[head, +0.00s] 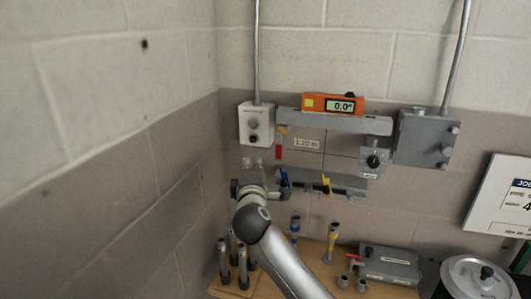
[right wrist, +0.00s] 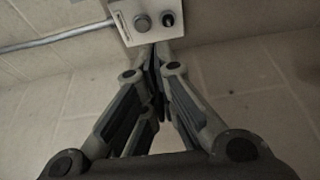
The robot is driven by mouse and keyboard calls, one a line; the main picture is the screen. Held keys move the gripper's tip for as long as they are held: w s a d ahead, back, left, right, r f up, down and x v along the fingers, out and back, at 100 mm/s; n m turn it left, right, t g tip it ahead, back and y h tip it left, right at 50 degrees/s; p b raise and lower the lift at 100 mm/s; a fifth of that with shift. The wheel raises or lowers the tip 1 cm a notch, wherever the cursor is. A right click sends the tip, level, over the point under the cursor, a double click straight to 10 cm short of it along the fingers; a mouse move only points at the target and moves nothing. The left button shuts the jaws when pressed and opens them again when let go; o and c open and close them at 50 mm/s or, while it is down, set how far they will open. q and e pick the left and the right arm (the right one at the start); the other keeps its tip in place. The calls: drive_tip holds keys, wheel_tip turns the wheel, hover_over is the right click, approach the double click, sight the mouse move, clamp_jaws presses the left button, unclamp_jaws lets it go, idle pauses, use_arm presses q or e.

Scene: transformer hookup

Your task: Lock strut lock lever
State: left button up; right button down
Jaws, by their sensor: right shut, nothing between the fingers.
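I cannot tell for sure which lever is the strut lock lever. A red lever (head: 278,152) hangs under the left end of the upper grey strut rail (head: 310,122). A blue lever (head: 284,176) and a yellow lever (head: 325,183) sit on the lower grey rail (head: 346,187). My right gripper (head: 252,172) is below the white box, left of the blue lever, partly hidden by its own wrist. In the right wrist view the gripper (right wrist: 156,65) is shut and empty, its tips just below the white box. My left gripper is not in view.
The white box (head: 256,124) with knobs also shows in the right wrist view (right wrist: 146,15). An orange digital level (head: 333,104) reading 0.0° rests on the upper rail. Grey boxes hang at right. Upright posts, a grey case (head: 389,264) and a pot (head: 480,280) stand below.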

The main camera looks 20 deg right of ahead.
sight(279, 145)
drive_tip(key=w+d+p, duration=0.5)
drive_tip(key=shift+d, duration=0.15)
idle(0.4)
drive_tip(key=shift+w, duration=0.2)
